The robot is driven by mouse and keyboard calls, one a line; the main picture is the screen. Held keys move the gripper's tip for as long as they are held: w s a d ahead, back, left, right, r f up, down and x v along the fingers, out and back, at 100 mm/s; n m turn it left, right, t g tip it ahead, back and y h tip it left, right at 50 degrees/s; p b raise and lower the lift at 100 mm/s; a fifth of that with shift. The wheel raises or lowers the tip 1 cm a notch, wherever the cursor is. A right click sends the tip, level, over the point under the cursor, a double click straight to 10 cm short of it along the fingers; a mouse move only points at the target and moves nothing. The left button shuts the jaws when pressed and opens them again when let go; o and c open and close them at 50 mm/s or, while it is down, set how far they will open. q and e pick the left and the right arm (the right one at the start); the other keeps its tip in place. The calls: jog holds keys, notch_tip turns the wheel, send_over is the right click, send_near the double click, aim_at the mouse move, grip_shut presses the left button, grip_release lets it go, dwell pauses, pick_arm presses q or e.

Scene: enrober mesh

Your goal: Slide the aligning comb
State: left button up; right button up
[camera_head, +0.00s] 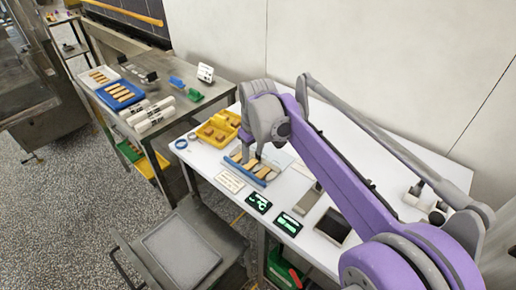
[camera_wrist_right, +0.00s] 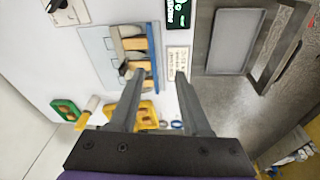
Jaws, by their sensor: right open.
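A blue bar that looks like the aligning comb (camera_head: 246,174) lies along the front edge of a pale sheet (camera_head: 277,158) on the white table. Several tan bars (camera_head: 261,170) lie on the sheet behind it. In the right wrist view the comb (camera_wrist_right: 154,56) is an upright blue strip beside the tan bars (camera_wrist_right: 134,44). My right gripper (camera_head: 254,154) is just above the bars and comb, its fingers apart; I cannot tell whether it touches anything. My left gripper is not in view.
A yellow tray (camera_head: 200,143) with brown pieces stands behind and left of the sheet. A printed card (camera_head: 229,181) and two green-lit displays (camera_head: 258,202) line the table's front edge. A metal side table holds a blue tray (camera_head: 106,98).

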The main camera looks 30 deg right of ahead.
jog(key=w+d+f+n+g, duration=0.2)
jog(key=w+d, duration=0.6)
jog(key=w, duration=0.4)
notch_tip(320, 180, down, 11)
jog(key=shift+w+a+r, duration=0.1)
jog(key=shift+a, duration=0.05)
grip_shut()
dwell(1.1)
